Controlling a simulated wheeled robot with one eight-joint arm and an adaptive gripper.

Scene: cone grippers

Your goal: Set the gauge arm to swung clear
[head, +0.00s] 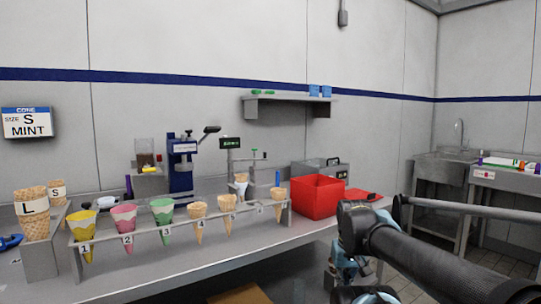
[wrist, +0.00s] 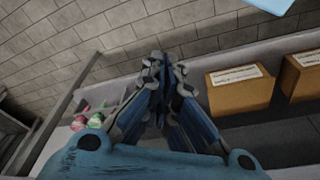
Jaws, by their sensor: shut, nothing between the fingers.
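A grey gauge stand (head: 240,165) with a small dark display (head: 231,143) showing green characters stands on the counter behind the cone rack. A thin bar with a green-topped pin (head: 254,154) reaches out from its right side and looks like the gauge arm; its exact position is too small to tell. In the head view my arm is at the lower right, in front of the counter and away from the gauge.
A rack (head: 180,232) holds several numbered cones along the counter front. A blue press (head: 181,165) stands left of the gauge, and a red bin (head: 317,197) to its right. A shelf (head: 287,98) hangs above. The wrist view shows cardboard boxes (wrist: 240,90) on a lower ledge.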

